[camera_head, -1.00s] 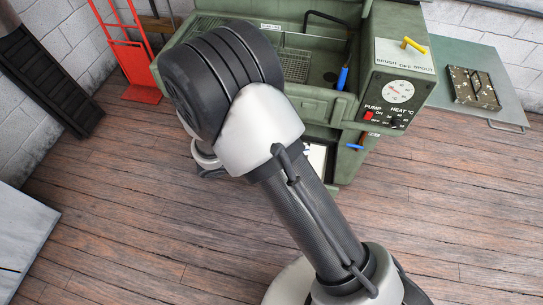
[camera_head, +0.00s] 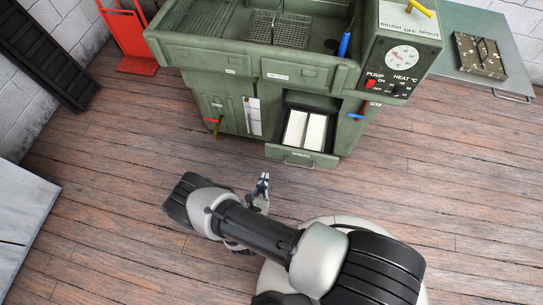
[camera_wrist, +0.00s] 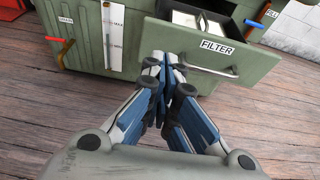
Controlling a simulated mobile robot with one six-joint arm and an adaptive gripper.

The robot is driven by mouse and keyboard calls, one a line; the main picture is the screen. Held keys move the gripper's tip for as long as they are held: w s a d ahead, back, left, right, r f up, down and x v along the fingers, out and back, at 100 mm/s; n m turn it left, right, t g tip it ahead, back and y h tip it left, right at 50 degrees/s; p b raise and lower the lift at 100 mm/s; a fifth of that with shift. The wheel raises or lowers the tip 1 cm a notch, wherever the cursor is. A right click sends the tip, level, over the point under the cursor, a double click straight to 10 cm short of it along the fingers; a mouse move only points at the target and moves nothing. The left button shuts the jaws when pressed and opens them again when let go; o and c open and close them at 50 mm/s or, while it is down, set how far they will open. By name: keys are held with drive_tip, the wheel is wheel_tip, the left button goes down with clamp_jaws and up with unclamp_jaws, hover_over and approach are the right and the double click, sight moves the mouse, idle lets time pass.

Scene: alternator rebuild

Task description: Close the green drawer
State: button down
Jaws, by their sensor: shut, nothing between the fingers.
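The green drawer (camera_head: 300,155) is pulled out of the green washer cabinet, low on its front. White filter blocks (camera_head: 305,130) lie inside it. In the wrist view the drawer front (camera_wrist: 248,66) carries a FILTER label and a metal bar handle (camera_wrist: 213,72). My gripper (camera_head: 263,180) is shut and empty. In the head view it is in front of the drawer and a little to its left. In the wrist view its fingertips (camera_wrist: 167,62) appear close to the left edge of the drawer front; I cannot tell whether they touch it.
The green cabinet (camera_head: 205,85) has a red-handled valve (camera_head: 212,122) left of the drawer and a blue-handled valve (camera_head: 356,116) to the right. A red hand truck (camera_head: 130,40) stands at the back left. The wooden floor (camera_head: 440,190) at the right is clear.

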drive_tip(key=b, duration=0.4)
approach(273, 149)
drive_tip(key=x, duration=0.4)
drive_tip(key=shift+w+d+f, duration=0.2)
drive_tip(key=shift+d+f, duration=0.05)
drive_tip(key=shift+f, duration=0.3)
drive_tip(key=shift+w+d+r, duration=0.1)
drive_tip(key=shift+w+d, duration=0.05)
drive_tip(key=shift+w, duration=0.55)
drive_tip(key=shift+w, duration=0.15)
